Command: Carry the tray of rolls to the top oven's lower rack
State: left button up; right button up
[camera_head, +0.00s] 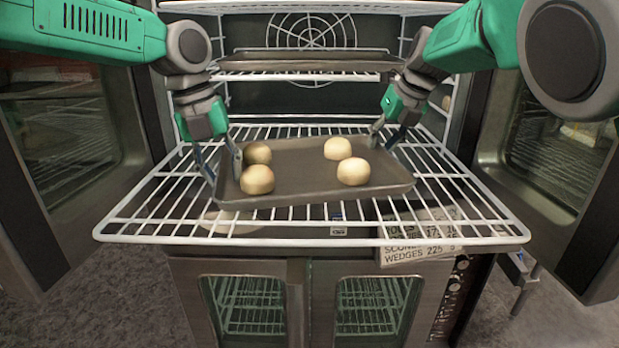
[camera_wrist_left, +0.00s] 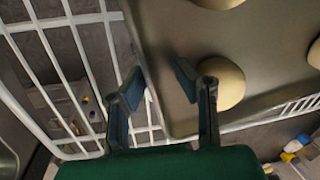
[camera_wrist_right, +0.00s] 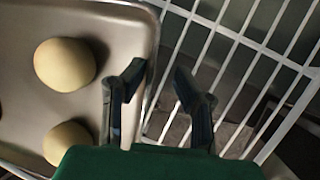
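The dark metal tray (camera_head: 305,183) lies slightly skewed on the pulled-out lower rack (camera_head: 470,212) of the top oven. Several pale rolls (camera_head: 353,171) sit on it; they also show in the left wrist view (camera_wrist_left: 222,84) and the right wrist view (camera_wrist_right: 64,64). My left gripper (camera_head: 222,168) is at the tray's left edge, its fingers apart, one inside the rim and one outside. My right gripper (camera_head: 383,138) is at the right edge, its fingers also apart on either side of the rim. Gaps show between fingers and rim in both wrist views.
An empty-looking dark tray (camera_head: 305,61) sits on the upper rack behind and above. Open oven doors (camera_head: 75,150) flank the rack on both sides. A lower oven (camera_head: 310,300) with glass doors stands beneath, and a paper sign (camera_head: 420,240) lies below the rack.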

pick_arm(q)
jog(key=shift+d, duration=0.5)
pick_arm(e)
jog(key=shift+d, duration=0.3)
pick_arm(q)
jog(key=shift+a, duration=0.6)
pick_arm(e)
jog(key=shift+a, duration=0.6)
pick_arm(q)
jog(key=shift+a+r, duration=0.2)
pick_arm(e)
jog(key=shift+a, duration=0.2)
jog(key=shift+d, duration=0.65)
jog(key=shift+a, duration=0.1)
jog(key=shift+a+r, duration=0.1)
jog(key=shift+r, duration=0.05)
jog(key=shift+s+r, duration=0.1)
jog(key=shift+r, duration=0.25)
jog(key=v, duration=0.5)
jog(key=shift+a, duration=0.15)
pick_arm(q)
notch_tip(320, 180, up, 11)
jog(key=a, duration=0.1)
jog(key=shift+a, duration=0.15)
pick_arm(e)
jog(key=d+v, duration=0.1)
jog(key=v, duration=0.5)
